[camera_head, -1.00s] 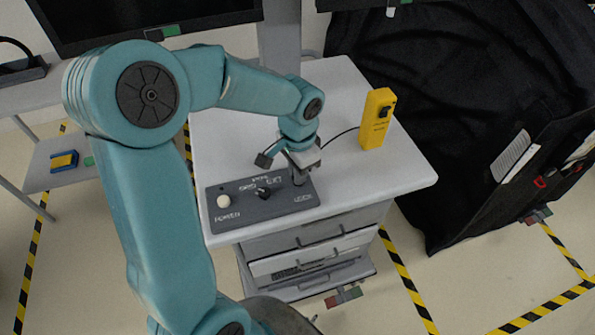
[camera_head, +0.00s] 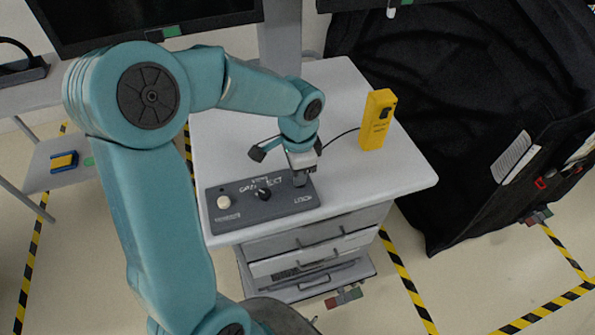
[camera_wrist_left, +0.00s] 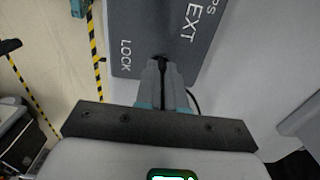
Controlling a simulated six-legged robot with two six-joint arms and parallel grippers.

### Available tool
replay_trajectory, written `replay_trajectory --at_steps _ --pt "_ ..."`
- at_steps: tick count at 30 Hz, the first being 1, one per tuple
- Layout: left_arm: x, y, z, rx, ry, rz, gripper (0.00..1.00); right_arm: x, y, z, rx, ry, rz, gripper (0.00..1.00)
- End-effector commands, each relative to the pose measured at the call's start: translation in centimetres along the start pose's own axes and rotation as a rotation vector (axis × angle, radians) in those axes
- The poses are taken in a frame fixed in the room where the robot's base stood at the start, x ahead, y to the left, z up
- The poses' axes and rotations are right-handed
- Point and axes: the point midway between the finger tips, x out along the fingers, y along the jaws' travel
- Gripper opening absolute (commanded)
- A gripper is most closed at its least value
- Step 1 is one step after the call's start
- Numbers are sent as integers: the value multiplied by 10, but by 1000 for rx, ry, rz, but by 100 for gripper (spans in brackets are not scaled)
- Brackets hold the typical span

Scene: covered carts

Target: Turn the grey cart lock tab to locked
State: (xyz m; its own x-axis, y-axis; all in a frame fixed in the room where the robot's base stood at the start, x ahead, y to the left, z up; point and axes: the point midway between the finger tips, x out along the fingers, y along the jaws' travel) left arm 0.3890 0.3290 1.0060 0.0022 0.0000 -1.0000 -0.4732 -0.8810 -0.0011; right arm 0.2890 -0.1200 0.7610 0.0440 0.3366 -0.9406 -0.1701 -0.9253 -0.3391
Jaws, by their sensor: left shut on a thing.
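The grey control panel (camera_head: 235,212) lies on the near edge of the white cart top, with a pale POWER button, a dark knob (camera_head: 264,193) and a LOCK label at its right end. My left gripper (camera_head: 299,181) points down at the right end, just above the LOCK label. In the left wrist view its fingers (camera_wrist_left: 164,72) are closed together on the lock tab (camera_wrist_left: 162,60), a small dark piece mostly hidden between the fingertips. The LOCK lettering (camera_wrist_left: 125,55) lies left of them. The tab's exact angle cannot be told. My right gripper is not in view.
A yellow handheld box (camera_head: 377,119) with a cable stands on the white cart top (camera_head: 400,180), right of my gripper. Drawers (camera_head: 315,245) are below. A black-covered cart (camera_head: 430,120) stands at the right. The cart top behind the panel is mostly clear.

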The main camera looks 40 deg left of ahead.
Motion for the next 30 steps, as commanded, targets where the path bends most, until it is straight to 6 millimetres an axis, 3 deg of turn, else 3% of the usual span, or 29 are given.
replay_trajectory --at_steps 2,3,5,17,20,30 --pt "1 1 -2 4 4 1 0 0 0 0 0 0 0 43" --pt "1 1 -2 4 4 1 15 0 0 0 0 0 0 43" --pt "1 1 -2 4 4 1 34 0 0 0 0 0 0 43" --pt "-8 0 -1 1 4 -2 34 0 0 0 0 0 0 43" --pt "-25 0 -2 1 6 -3 34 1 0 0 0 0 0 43" --pt "-115 0 -3 2 6 -2 34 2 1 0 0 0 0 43"
